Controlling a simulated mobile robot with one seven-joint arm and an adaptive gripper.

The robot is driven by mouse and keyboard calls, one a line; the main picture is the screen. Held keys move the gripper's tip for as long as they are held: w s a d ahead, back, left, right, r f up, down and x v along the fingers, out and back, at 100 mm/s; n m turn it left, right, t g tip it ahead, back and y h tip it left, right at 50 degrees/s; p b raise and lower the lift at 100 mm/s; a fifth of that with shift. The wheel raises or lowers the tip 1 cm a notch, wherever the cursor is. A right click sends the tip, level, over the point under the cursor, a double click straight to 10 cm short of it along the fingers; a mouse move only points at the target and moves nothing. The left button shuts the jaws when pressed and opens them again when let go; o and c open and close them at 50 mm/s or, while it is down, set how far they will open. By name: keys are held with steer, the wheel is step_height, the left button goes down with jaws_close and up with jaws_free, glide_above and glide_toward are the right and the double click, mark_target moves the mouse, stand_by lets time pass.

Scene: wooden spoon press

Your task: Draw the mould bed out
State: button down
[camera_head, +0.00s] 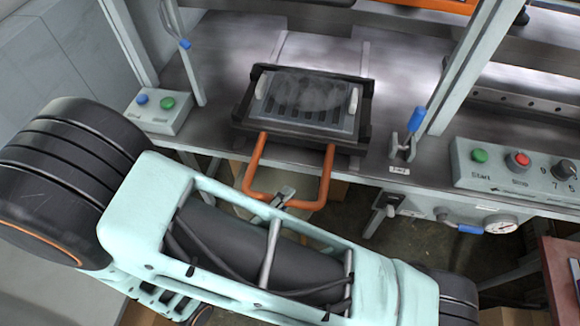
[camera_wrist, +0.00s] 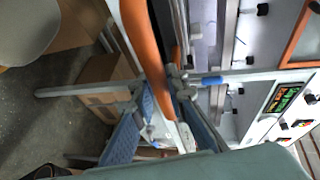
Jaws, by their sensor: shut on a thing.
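The mould bed (camera_head: 300,136) is a black frame holding a dark slotted mould under a translucent cover. It lies flat on the metal press table, close to the front edge. Its orange U-shaped handle (camera_head: 327,175) reaches out past that edge. My gripper (camera_head: 282,196) is shut on the handle's front bar, mostly hidden behind my arm in the head view. In the wrist view the blue-padded fingers of my gripper (camera_wrist: 161,92) stand on either side of the orange bar (camera_wrist: 143,38).
A control box with blue and green buttons (camera_head: 160,110) is left of the bed. A blue-tipped lever (camera_head: 413,125) and a Start/Stop panel (camera_head: 515,170) are on the right. Press posts flank the table. Cardboard boxes (camera_wrist: 107,88) stand on the floor below.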

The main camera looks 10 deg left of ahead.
steer(key=s, duration=0.5)
steer(key=shift+s+a, duration=0.15)
steer(key=shift+s, duration=0.2)
steer(key=c, duration=2.2)
jaws_free()
steer(key=v, duration=1.2)
